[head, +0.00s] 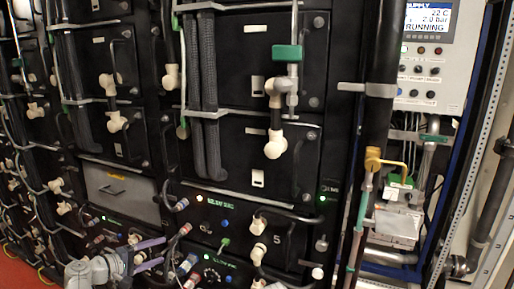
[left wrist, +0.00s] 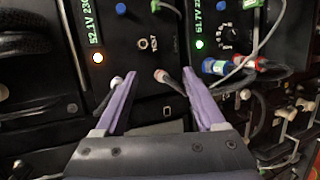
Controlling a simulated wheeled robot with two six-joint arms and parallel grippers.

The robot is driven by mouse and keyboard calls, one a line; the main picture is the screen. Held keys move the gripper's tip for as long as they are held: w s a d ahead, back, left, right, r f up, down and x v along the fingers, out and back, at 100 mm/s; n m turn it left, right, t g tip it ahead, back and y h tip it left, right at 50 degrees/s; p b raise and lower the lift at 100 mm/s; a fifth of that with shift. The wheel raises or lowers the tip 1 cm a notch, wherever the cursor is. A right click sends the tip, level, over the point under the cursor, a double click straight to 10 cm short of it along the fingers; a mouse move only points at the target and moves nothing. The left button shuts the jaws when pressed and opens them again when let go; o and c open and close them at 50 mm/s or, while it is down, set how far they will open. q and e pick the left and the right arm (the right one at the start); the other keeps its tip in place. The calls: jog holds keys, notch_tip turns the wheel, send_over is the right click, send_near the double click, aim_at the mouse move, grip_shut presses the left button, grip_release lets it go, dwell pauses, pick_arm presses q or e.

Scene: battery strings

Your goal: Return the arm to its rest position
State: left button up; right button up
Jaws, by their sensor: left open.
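My left gripper (head: 163,251) comes in low at the left of the head view, with my grey wrist behind it. Its two purple fingers are apart, pointing at the lower front of the black battery rack (head: 255,175). In the left wrist view the open fingers (left wrist: 159,74) spread in front of a black module panel (left wrist: 140,20). A pale cable end (left wrist: 162,76) shows between the fingertips, and another cable end (left wrist: 117,82) lies beside the left finger. Neither looks gripped; whether a finger touches a cable cannot be told. My right gripper is in neither view.
Cables and pale elbow connectors (head: 274,144) stick out from the rack around the gripper. Red and blue plugs (left wrist: 240,64) sit right of the fingers in the left wrist view. A control box (head: 432,60) and a yellow-handled valve (head: 374,160) stand at the right.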

pick_arm(q)
jog(key=s+d+f+m+g, duration=0.2)
jog(key=d+f+g, duration=0.1)
jog(key=d, duration=0.3)
jog(key=s+d+f+m+g+y, duration=0.1)
jog(key=s+d+f+m+g, duration=0.15)
jog(key=d, duration=0.35)
jog(key=s+d+f+m+g, duration=0.2)
jog(key=s+d+f, duration=0.15)
jog(key=d, duration=0.25)
jog(key=s+d+f+m+g+y, duration=0.2)
jog(key=s+d+f+m+y, duration=0.1)
jog(key=s, duration=0.3)
jog(key=s+d+f+m+g+y, duration=0.2)
jog(key=s+d+f+m+y, duration=0.1)
jog(key=s+d+m+y, duration=0.1)
jog(key=s+m+y, duration=0.1)
jog(key=s+y, duration=0.1)
jog(key=s, duration=0.1)
jog(key=shift+f, duration=0.2)
jog(key=shift+s, duration=0.1)
jog(key=shift+c, duration=0.3)
